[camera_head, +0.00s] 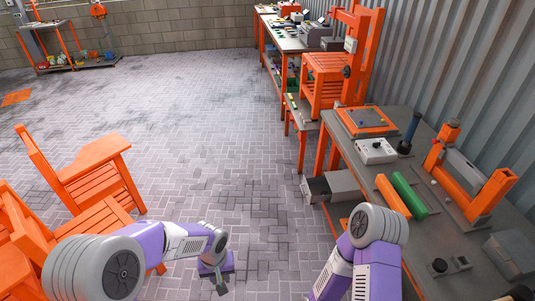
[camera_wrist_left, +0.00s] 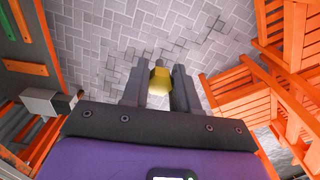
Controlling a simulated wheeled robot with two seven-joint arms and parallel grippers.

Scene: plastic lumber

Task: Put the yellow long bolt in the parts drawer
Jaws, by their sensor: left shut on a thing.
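The yellow long bolt (camera_wrist_left: 159,79) shows in the left wrist view between the two dark fingers of my left gripper (camera_wrist_left: 158,88), which is shut on it. Only part of the bolt shows there, and I cannot make it out in the head view. In the head view my left gripper (camera_head: 219,280) points down over the paved floor at the bottom. A grey open drawer (camera_head: 334,187), apparently the parts drawer, sticks out below the right workbench, up and to the right of this gripper. It also shows in the left wrist view (camera_wrist_left: 45,101). My right gripper is out of view; only its arm shows.
Orange wooden chairs (camera_head: 90,172) stand at the left, close to my left arm. The workbench (camera_head: 414,160) at the right bears a grey control box (camera_head: 376,151), orange and green bars and an orange frame. The paved floor (camera_head: 220,150) between is clear.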

